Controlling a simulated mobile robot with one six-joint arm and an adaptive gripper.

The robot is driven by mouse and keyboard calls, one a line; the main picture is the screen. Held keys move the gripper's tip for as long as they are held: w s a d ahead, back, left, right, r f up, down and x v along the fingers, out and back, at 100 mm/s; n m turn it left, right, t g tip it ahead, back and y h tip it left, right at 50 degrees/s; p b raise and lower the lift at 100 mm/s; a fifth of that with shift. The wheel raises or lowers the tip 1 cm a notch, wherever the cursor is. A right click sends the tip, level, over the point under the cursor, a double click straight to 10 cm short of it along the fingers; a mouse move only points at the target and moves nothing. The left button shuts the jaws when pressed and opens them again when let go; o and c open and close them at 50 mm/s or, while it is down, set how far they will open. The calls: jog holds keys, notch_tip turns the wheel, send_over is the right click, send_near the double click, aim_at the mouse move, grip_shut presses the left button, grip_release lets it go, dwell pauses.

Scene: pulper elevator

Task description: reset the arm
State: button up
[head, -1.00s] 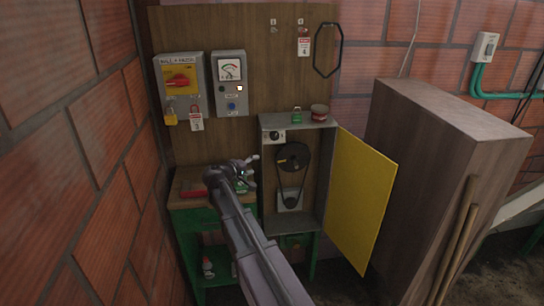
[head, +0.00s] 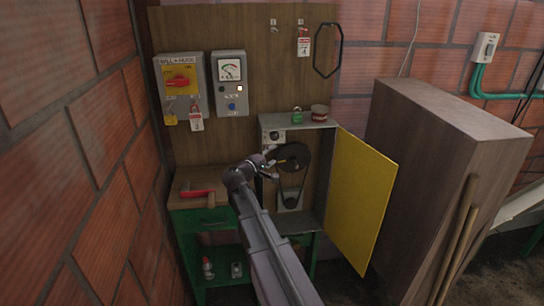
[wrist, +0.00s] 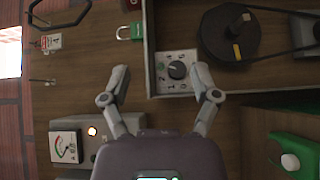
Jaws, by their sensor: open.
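My arm reaches up from the bottom of the head view, with my gripper (head: 268,168) in front of the open grey box (head: 325,190). In the wrist view my gripper (wrist: 162,82) is open, its two fingers apart and nothing between them. Beyond the fingers is a small panel with a black knob (wrist: 177,70); the knob also shows in the head view (head: 275,135). I cannot tell whether the fingers touch the panel. A black pulley with a belt (head: 291,157) is inside the box, partly hidden by my gripper in the head view.
The yellow door (head: 361,200) stands open to the right, beside a large wooden cabinet (head: 440,170). A green padlock (head: 297,116) and a round tin (head: 319,113) sit on the box. A red-handled tool (head: 198,193) lies on the bench at left. A brick wall bounds the left.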

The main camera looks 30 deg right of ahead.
jog(key=shift+s, duration=0.1)
dwell(0.3)
jog(key=s+a+f+m+g+y, duration=0.4)
jog(key=s+a+f+y, duration=0.4)
jog(key=s+f, duration=0.45)
jog(key=s+a+f+g+y, duration=0.1)
jog(key=s+a+f+y, duration=0.2)
jog(key=a, duration=0.4)
jog(key=s+a+f+g+y, duration=0.2)
jog(key=s+a+y, duration=0.3)
jog(key=s+a, duration=0.3)
jog(key=shift+a+f+y, duration=0.15)
jog(key=shift+f+y, duration=0.15)
jog(key=shift+f, duration=0.3)
